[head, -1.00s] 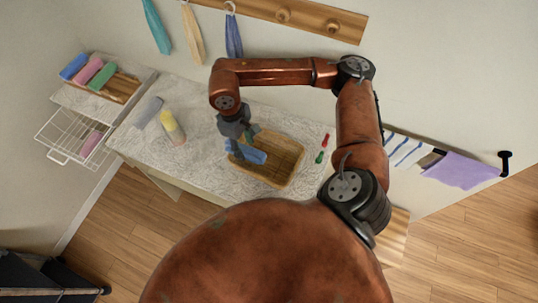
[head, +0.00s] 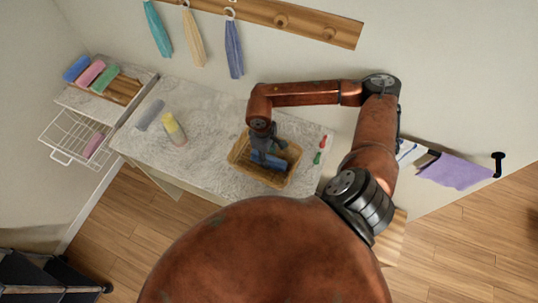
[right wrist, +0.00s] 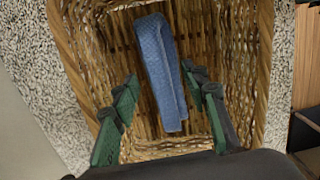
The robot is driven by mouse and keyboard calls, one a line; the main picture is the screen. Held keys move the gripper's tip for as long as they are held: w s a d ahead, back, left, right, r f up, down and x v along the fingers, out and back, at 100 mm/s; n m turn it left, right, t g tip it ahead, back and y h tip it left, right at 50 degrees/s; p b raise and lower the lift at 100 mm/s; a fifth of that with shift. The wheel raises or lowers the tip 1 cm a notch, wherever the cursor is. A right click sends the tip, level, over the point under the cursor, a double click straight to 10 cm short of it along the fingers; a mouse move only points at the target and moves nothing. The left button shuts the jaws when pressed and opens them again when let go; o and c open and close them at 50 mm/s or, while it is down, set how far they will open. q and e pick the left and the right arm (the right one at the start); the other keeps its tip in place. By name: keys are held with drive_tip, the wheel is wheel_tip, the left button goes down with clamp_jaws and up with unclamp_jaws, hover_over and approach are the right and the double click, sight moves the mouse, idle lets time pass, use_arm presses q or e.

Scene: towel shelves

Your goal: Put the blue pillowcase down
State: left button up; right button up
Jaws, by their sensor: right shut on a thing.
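The blue pillowcase (head: 268,160) is a folded blue cloth at the wicker basket (head: 243,172) on the counter. In the right wrist view the pillowcase (right wrist: 161,70) lies lengthwise between the green-padded fingers, with the basket's woven floor behind it. My right gripper (head: 262,143) points down over the basket's inside and is shut on the pillowcase. Whether the pillowcase touches the basket floor I cannot tell. My left gripper is not in view.
Left on the counter (head: 205,165) stand a yellow-topped bottle (head: 173,130) and a grey roll (head: 149,115). Small red and green items (head: 320,150) lie right of the basket.

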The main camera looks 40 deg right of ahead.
drive_tip(key=shift+f, duration=0.1)
drive_tip(key=o, duration=1.2)
wheel_tip(320, 180, up, 12)
drive_tip(key=w+b, duration=0.1)
drive_tip(key=shift+a, duration=0.4)
drive_tip(key=shift+w, duration=0.1)
